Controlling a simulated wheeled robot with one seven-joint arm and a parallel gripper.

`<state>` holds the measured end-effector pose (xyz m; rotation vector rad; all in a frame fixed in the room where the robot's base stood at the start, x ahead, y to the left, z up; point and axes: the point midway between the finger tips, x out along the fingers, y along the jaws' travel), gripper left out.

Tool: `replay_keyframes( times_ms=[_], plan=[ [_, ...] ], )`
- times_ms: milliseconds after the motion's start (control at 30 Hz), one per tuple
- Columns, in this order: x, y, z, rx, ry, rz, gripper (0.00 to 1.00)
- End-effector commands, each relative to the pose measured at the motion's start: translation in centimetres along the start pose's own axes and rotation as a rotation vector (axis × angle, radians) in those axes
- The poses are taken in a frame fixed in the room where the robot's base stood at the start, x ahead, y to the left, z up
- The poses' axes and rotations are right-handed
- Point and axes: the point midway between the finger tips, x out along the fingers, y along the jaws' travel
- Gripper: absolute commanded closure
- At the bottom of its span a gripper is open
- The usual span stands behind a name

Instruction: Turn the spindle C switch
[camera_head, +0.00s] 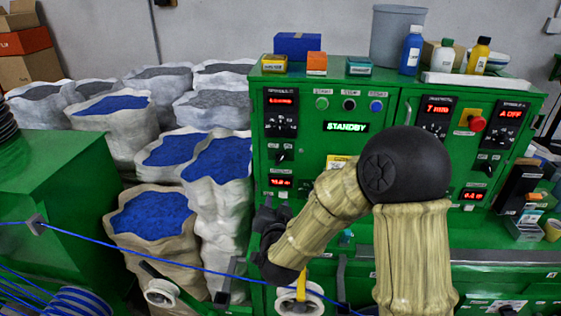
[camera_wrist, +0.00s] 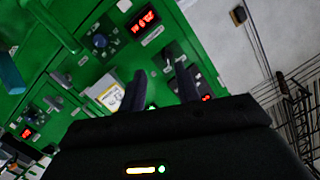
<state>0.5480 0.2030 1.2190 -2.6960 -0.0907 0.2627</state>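The green control cabinet (camera_head: 390,100) carries dials, small switches and red displays. Its labels are too small to read, so I cannot tell which switch is spindle C. A small dark switch (camera_head: 284,155) sits on the left panel and another (camera_head: 487,165) on the right panel. My gripper (camera_head: 270,212) is in front of the cabinet's lower left edge, below the left panel. In the wrist view, the two dark fingers of my gripper (camera_wrist: 161,90) stand apart with nothing visible between them. The panel lies beyond them, tilted in the picture.
A blue cable (camera_head: 150,258) runs across the front of the scene, passing below my gripper. Sacks of blue pellets (camera_head: 150,215) stand to the left. Bottles (camera_head: 411,50) and small boxes sit on top of the cabinet. A green display (camera_head: 346,127) reads STANDBY.

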Motion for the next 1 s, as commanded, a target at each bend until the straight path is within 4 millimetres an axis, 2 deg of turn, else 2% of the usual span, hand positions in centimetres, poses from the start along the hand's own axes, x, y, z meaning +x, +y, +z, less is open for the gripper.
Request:
replay_keyframes(
  times_ms=[100, 233, 667, 867, 1000],
  plan=[
    [-0.2, -1.2, -0.5, 0.055, 0.113, 0.017, 0.67],
    [-0.6, -1.7, -1.1, 0.087, 0.192, 0.036, 0.67],
    [-0.6, -1.6, -1.6, 0.094, 0.217, 0.045, 0.67],
    [1.1, -1.5, -2.1, 0.094, 0.217, 0.048, 0.67],
    [3.3, -1.4, -2.7, 0.095, 0.217, 0.049, 0.67]
  ],
)
